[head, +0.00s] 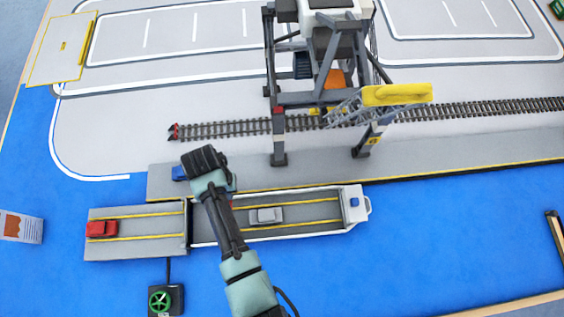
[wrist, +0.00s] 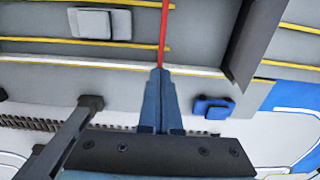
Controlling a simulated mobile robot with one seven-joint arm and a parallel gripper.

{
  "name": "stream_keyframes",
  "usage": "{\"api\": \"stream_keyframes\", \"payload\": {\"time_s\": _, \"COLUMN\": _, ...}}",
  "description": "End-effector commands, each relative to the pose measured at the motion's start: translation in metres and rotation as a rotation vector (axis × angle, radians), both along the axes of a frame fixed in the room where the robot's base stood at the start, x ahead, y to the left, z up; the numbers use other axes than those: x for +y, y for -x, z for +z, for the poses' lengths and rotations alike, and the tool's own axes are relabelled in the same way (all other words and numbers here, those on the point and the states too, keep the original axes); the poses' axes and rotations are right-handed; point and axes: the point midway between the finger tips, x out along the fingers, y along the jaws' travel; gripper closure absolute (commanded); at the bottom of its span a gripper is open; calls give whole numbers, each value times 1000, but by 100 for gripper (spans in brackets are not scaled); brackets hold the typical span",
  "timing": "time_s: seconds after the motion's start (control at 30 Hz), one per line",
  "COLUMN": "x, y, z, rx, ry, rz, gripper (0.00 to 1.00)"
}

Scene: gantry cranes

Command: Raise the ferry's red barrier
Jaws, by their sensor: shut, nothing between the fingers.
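The ferry (head: 355,212) lies along the quay with a grey deck marked by yellow lines. Its red barrier (wrist: 163,35) shows in the wrist view as a thin bar running across the deck. In the head view only a small red bit (head: 231,204) shows beside my arm, which hides the rest. My gripper (wrist: 160,72) has its blue fingers shut and empty, with the tips at the near visible end of the bar. I cannot tell whether they touch it. In the head view the fingers are mostly hidden behind my arm.
A silver car (head: 266,215) stands on the ferry deck. A ramp (head: 140,245) with a red car (head: 102,228) adjoins at left. A blue car (wrist: 213,107) is on the quay. A gantry crane (head: 278,135) stands behind. A green handwheel (head: 160,301) is in front.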

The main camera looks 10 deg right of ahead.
Motion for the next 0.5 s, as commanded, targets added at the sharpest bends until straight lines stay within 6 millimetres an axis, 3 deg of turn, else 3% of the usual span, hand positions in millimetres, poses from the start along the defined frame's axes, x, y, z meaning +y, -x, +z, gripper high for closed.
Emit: {"api": "stream_keyframes", "payload": {"time_s": 0.5, "x": -1, "y": -18, "z": -5, "rx": -2, "ry": 0, "rz": -1, "gripper": 100}}
